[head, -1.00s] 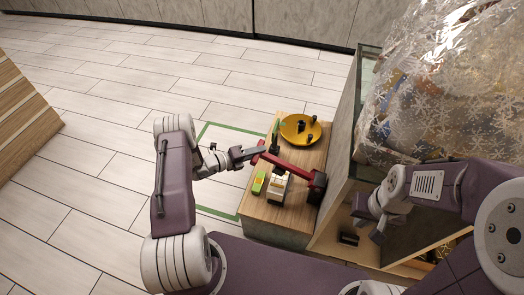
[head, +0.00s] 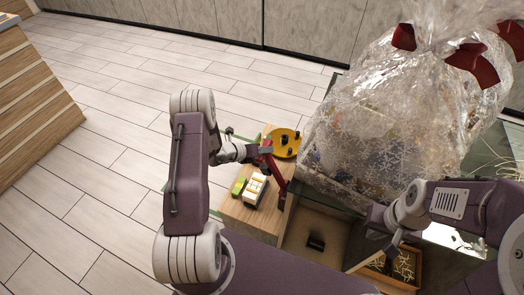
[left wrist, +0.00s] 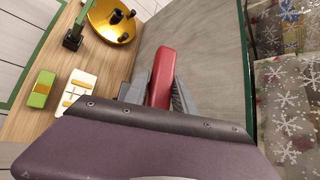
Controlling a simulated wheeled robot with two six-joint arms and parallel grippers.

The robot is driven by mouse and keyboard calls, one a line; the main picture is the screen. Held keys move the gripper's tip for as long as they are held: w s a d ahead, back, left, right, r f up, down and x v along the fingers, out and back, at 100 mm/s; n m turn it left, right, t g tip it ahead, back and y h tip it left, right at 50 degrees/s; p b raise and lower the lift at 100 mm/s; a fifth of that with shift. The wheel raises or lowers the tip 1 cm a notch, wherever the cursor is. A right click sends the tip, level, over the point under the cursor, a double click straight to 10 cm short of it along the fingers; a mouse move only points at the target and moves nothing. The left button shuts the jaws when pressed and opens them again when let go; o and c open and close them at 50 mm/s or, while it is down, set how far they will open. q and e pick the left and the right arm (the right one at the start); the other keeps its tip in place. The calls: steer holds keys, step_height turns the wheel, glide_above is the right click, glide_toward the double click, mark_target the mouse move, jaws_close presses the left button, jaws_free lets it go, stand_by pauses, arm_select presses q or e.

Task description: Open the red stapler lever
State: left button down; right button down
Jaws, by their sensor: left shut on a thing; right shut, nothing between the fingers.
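The red stapler lever (head: 272,166) runs from my left gripper down toward the dark stapler base at the right edge of the small wooden table. My left gripper (head: 262,150) is shut on the lever's free end. In the left wrist view the lever (left wrist: 162,72) stands between the grey fingers (left wrist: 156,96), pointing away from the camera. The stapler's base is mostly hidden there behind my wrist. My right gripper (head: 388,240) is shut and empty, low in front of the wrapped hamper and well to the right of the stapler.
The wooden table (head: 236,213) also holds a yellow plate (head: 289,150) with dark pieces, a cream block (head: 255,190) and a green-yellow block (head: 239,186). A large clear-wrapped hamper (head: 385,130) stands right. An open shelf (head: 330,228) lies below it. The floor at left is clear.

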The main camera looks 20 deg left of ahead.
arm_select(q)
steer(key=shift+s+d+r, duration=0.1)
steer(key=shift+d+r, duration=0.05)
steer(key=shift+d, duration=0.4)
steer(key=shift+s+d+r, duration=0.1)
steer(key=shift+d+r, duration=0.05)
steer(key=shift+d, duration=0.45)
arm_select(e)
steer(key=shift+s+d+r, duration=0.1)
steer(key=shift+d+r, duration=0.15)
steer(key=shift+d, duration=0.25)
arm_select(q)
steer(key=c, duration=1.2)
jaws_free()
steer(key=shift+f, duration=0.1)
steer(key=shift+o, duration=0.4)
steer(key=shift+w+d, duration=0.1)
steer(key=shift+w, duration=0.05)
steer(key=p+v, duration=0.1)
steer(key=v, duration=0.8)
arm_select(e)
steer(key=shift+r, duration=0.45)
